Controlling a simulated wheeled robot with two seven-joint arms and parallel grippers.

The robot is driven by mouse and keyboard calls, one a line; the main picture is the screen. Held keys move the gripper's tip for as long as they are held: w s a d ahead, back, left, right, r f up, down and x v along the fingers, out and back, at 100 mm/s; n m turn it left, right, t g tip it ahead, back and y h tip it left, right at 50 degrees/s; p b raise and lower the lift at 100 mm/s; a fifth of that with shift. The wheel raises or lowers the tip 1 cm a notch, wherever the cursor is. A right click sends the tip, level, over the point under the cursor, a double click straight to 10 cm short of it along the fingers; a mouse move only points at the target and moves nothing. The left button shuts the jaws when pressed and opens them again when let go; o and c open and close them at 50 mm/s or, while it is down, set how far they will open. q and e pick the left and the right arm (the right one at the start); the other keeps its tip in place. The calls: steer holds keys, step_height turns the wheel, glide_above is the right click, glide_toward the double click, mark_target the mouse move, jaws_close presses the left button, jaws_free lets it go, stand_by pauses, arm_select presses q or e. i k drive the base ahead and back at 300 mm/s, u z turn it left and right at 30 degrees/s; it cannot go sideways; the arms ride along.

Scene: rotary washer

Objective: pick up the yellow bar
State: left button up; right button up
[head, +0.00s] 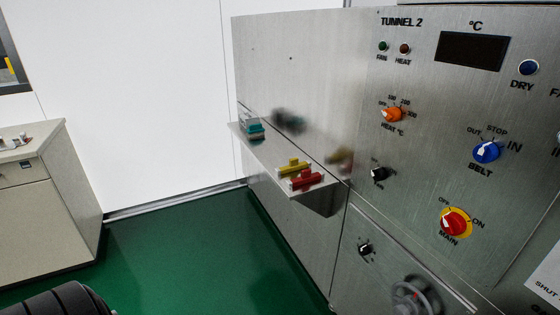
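The yellow bar (293,167) lies on a small metal shelf (272,149) that sticks out from the steel machine's side. A red bar (307,180) lies beside it, closer to the shelf's near end. The yellow bar is small in the head view, and the red bar may hide part of its lower side. Neither of my grippers shows in the head view. Nothing is seen touching the yellow bar.
A teal-and-grey object (252,129) sits at the shelf's far end. The steel control panel (440,150) with knobs and a handwheel (415,297) fills the right. A beige cabinet (50,205) stands left. Green floor (200,260) between them is clear.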

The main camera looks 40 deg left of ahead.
mark_target(294, 166)
steer(key=u, duration=2.85)
steer(key=i, duration=1.65)
steer(key=z, duration=3.8)
